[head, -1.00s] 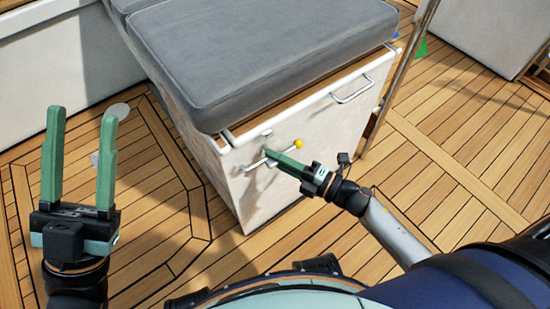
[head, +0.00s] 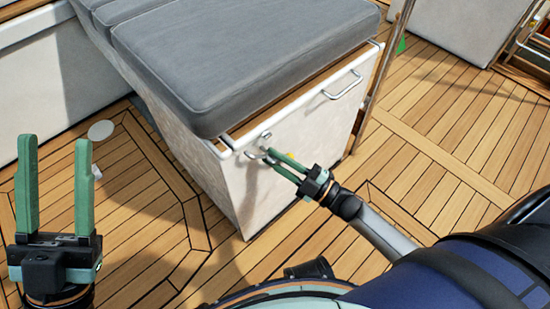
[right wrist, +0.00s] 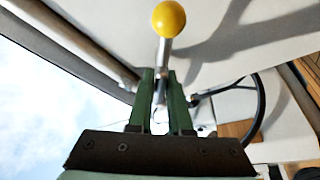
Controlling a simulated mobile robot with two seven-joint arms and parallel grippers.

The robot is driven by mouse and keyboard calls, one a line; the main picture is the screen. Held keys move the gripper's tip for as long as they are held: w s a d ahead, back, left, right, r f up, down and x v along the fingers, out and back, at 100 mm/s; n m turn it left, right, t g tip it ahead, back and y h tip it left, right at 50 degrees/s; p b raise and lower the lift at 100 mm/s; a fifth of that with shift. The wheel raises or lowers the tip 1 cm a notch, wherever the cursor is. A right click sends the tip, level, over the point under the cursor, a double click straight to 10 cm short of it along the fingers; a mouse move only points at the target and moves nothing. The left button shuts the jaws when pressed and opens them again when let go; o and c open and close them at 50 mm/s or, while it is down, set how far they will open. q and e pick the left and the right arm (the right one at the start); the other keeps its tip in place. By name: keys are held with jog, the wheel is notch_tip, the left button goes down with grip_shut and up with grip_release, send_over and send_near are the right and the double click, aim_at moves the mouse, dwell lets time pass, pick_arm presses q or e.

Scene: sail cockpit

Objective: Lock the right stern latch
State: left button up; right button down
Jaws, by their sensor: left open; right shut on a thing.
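The latch is a metal lever with a yellow ball knob (head: 290,155) on the white front of the cushioned bench, below its upper left corner. My right gripper (head: 271,156) is at the latch, shut on the lever. Its fingers hide part of the lever and knob in the head view. In the right wrist view, the metal lever stands between the two green fingers (right wrist: 162,85), with the yellow knob (right wrist: 168,18) beyond their tips. A small metal fitting (head: 266,136) sits just above. My left gripper (head: 55,148) is open and empty over the deck at the left.
The bench has a grey cushion (head: 240,55) on top and a metal pull handle (head: 343,84) at the upper right of its front. A slim upright pole (head: 385,70) stands right of the bench. The teak deck (head: 440,150) to the right is clear.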

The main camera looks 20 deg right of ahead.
jog(key=m+t, duration=0.1)
jog(key=m, duration=0.2)
jog(key=m+t+h, duration=0.1)
jog(key=m, duration=0.2)
jog(key=shift+h+p, duration=0.3)
pick_arm(q)
jog(key=shift+a+r+p, duration=0.1)
jog(key=shift+r+p, duration=0.4)
jog(key=shift+r, duration=0.4)
pick_arm(e)
jog(key=shift+m+t+h, duration=0.55)
jog(key=shift+m+h, duration=0.3)
jog(key=shift+m, duration=1.05)
jog(key=shift+m+t+h, duration=0.55)
jog(key=shift+m+h, duration=0.3)
jog(key=shift+m, duration=1.05)
jog(key=c, duration=0.9)
grip_release()
pick_arm(q)
jog(key=shift+s, duration=0.1)
pick_arm(e)
jog(key=shift+s+f, duration=0.1)
